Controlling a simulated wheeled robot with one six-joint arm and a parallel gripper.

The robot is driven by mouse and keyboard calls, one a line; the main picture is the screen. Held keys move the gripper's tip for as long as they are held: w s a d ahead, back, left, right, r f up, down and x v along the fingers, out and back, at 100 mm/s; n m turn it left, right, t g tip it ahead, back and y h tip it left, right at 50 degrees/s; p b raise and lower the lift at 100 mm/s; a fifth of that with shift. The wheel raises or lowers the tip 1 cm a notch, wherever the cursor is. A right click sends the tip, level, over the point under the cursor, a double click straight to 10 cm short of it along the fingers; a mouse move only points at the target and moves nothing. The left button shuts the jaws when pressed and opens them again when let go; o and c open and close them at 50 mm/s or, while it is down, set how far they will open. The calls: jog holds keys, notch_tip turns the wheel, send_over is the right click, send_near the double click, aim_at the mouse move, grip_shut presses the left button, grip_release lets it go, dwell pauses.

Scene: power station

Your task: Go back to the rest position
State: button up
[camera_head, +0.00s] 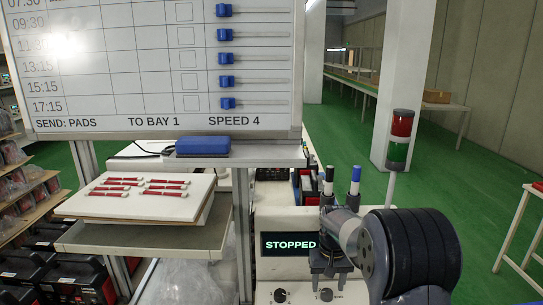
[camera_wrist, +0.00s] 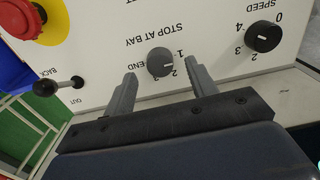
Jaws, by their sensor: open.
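My gripper (camera_head: 331,260) is in front of the control panel, to the right of its lit "STOPPED" display (camera_head: 289,244). In the wrist view its two fingers (camera_wrist: 161,75) are apart with nothing held. The black "STOP AT BAY" knob (camera_wrist: 160,62) appears between the fingertips; I cannot tell how close it is or whether they touch. The black "SPEED" knob (camera_wrist: 262,37) is to the right, clear of the fingers. The panel lettering is upside down in the wrist view.
A red button (camera_wrist: 18,17) with a yellow collar and a black-knobbed lever (camera_wrist: 45,87) are on the panel's left in the wrist view. A whiteboard (camera_head: 150,80), a board with red-and-white pieces (camera_head: 140,206) and a red-green signal lamp (camera_head: 401,138) stand around. Green floor (camera_head: 470,190) is open at right.

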notch_tip(320, 180, up, 9)
notch_tip(320, 180, down, 11)
jog(key=shift+r, duration=0.1)
jog(key=shift+f, duration=0.35)
jog(key=m, duration=1.2)
notch_tip(320, 180, up, 13)
jog(key=shift+f, duration=0.2)
jog(key=shift+f+b, duration=0.1)
jog(key=shift+b, duration=0.2)
